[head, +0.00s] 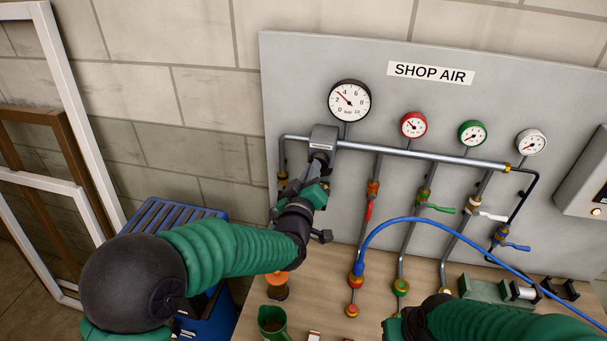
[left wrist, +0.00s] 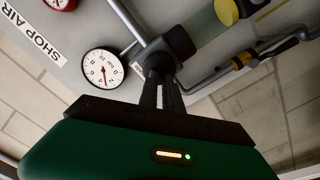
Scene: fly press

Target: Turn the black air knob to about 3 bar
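The black air knob (head: 320,157) sits on the front of the grey regulator block (head: 323,137), left of the pipe, and is mostly hidden by my fingers. My left gripper (head: 319,170) reaches straight onto it. In the left wrist view its dark fingers (left wrist: 164,88) end close together at the knob (left wrist: 158,62), apparently closed on it. The large white gauge (head: 350,101) stands above right; its red needle points up-left between 2 and 4, near 3. The gauge also shows in the left wrist view (left wrist: 104,69). My right gripper's green body (head: 394,328) shows at the bottom edge, fingers hidden.
Red (head: 414,125), green (head: 472,134) and white (head: 531,142) rimmed gauges line the panel. Valves with coloured levers hang below the pipe. A blue hose (head: 440,227) arcs over the wooden bench (head: 335,265).

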